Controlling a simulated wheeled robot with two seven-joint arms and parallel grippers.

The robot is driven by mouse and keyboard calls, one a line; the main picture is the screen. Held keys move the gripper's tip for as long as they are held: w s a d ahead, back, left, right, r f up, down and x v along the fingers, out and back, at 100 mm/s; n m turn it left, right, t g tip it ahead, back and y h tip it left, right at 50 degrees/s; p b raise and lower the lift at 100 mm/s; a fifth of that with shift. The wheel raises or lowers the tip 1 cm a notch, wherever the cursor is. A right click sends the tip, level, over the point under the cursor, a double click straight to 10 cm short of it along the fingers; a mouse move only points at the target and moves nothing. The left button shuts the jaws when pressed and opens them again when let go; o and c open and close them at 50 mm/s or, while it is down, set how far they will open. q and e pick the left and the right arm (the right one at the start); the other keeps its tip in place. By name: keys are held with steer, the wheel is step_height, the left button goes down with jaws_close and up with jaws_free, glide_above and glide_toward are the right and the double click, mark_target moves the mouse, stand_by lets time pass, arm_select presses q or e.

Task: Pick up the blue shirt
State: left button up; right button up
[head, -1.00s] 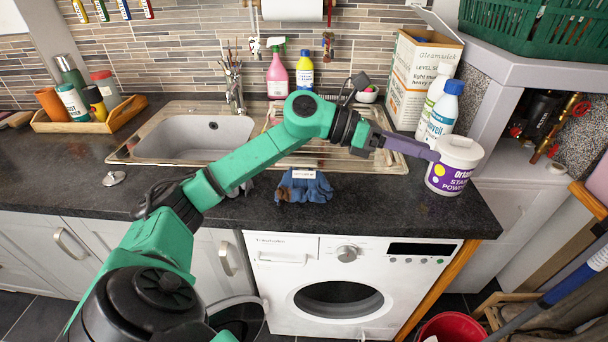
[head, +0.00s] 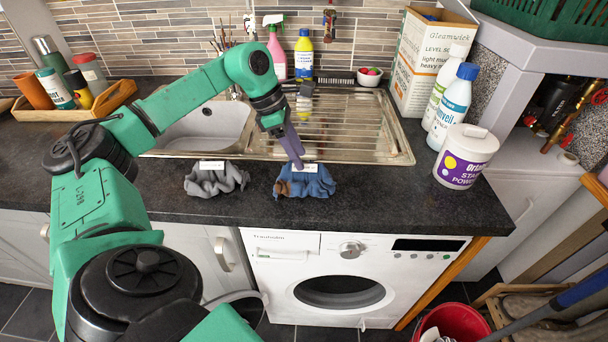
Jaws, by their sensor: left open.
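The blue shirt (head: 318,184) lies crumpled on the dark worktop above the washing machine, with a white label on it and a brown patch at its left. My left gripper (head: 298,163) has purple fingers and points down just above the shirt's upper left part. It is open, though the gap between its fingers hardly shows from here. I cannot tell whether the fingertips touch the cloth. A grey cloth (head: 215,181) with a white label lies crumpled to the left of the shirt. My right gripper is not in view.
A steel sink and drainer (head: 345,125) lie behind the shirt. A white stain powder tub (head: 465,157) and white bottles (head: 452,108) stand to the right. A wooden tray (head: 115,97) of bottles is at the left. The worktop right of the shirt is clear.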

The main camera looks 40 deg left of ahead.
mark_target(305, 175)
arm_select(q)
steer(key=shift+x, duration=1.3)
steer(key=shift+r, duration=0.1)
jaws_close()
